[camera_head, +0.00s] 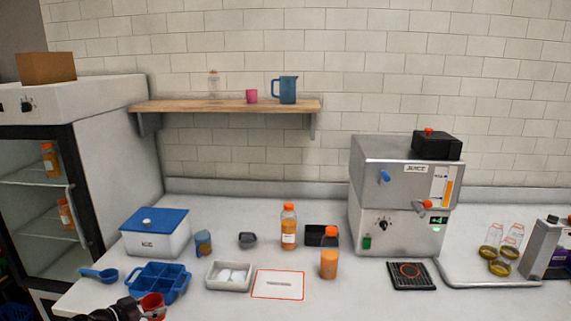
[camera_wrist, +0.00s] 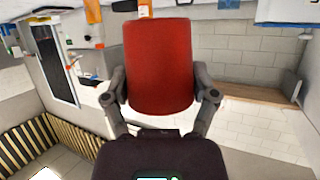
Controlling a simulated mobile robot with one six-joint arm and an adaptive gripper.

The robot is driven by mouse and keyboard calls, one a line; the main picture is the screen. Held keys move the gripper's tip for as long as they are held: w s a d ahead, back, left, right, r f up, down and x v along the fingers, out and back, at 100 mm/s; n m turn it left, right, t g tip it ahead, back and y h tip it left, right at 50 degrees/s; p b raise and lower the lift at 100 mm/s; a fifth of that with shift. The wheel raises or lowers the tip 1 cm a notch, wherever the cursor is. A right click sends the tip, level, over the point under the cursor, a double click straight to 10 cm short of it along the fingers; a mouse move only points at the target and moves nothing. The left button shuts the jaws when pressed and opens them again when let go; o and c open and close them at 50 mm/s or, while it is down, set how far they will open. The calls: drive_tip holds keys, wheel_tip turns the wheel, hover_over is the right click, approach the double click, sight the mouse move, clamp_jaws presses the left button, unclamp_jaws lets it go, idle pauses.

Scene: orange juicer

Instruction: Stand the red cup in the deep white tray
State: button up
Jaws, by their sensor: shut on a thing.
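The red cup (camera_head: 153,306) is in my gripper (camera_head: 142,311) at the bottom left of the head view, in front of the blue compartment tray. In the wrist view the red cup (camera_wrist: 158,62) stands between the two fingers of my gripper (camera_wrist: 160,88), which are shut on its sides. The cup's base is hidden from the head camera by the frame and my gripper. The deep white tray (camera_head: 227,289) is on the counter, right of the cup and apart from it. Some white rounded things lie inside the tray.
The blue compartment tray (camera_head: 158,294) is just behind my gripper, with a blue scoop (camera_head: 99,274) beside it. A red-edged mat (camera_head: 278,296) lies right of the white tray. A blue can (camera_head: 203,243), a dark bowl (camera_head: 248,240) and orange bottles (camera_head: 289,226) stand behind.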

drive_tip(key=shift+r+p, duration=2.35)
drive_tip(key=shift+r, duration=0.5)
drive_tip(key=shift+f, duration=0.15)
wheel_tip(320, 180, down, 13)
drive_tip(key=b, duration=1.3)
drive_tip(key=w+d, duration=0.2)
drive_tip(key=w, duration=0.2)
drive_tip(key=w+d+b, duration=0.1)
drive_tip(key=w+d, duration=0.1)
drive_tip(key=w, duration=0.1)
drive_tip(key=w+d+f, duration=0.1)
drive_tip(key=w+d, duration=0.1)
drive_tip(key=w, duration=0.2)
drive_tip(key=shift+w+d+f+b, duration=0.1)
drive_tip(key=shift+w+d+b, duration=0.2)
drive_tip(key=shift+w, duration=0.1)
drive_tip(key=shift+w+d, duration=0.15)
drive_tip(key=shift+w, duration=0.05)
drive_tip(key=shift+f+b+x, duration=0.2)
drive_tip(key=shift+b+x, duration=0.5)
drive_tip(key=shift+x, duration=0.55)
drive_tip(key=shift+s+f+b, duration=0.15)
drive_tip(key=shift+f+b, duration=0.85)
